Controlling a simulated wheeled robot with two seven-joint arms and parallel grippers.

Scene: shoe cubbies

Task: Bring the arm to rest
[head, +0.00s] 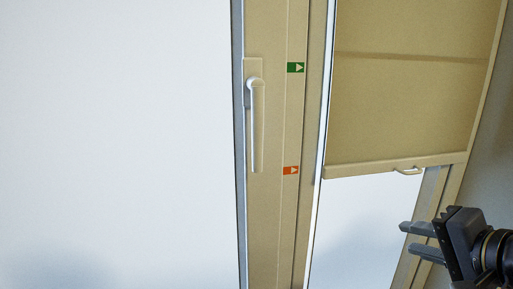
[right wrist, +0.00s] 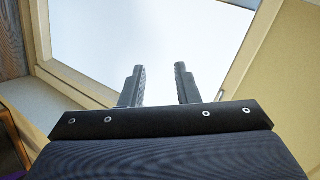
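My right gripper (head: 410,240) comes in from the lower right of the head view, in front of the lower part of the window on the right. Its two fingers are apart, with nothing between them. In the right wrist view the right gripper (right wrist: 158,85) also shows open and empty, its fingers pointing toward a bright window pane (right wrist: 150,30). My left gripper does not show in either view.
A beige frame post (head: 270,220) with a white lever handle (head: 252,125) stands mid-view. A green sticker (head: 295,67) and an orange sticker (head: 291,170) are on it. A beige blind (head: 410,100) with a small pull handle (head: 409,171) covers the upper right pane.

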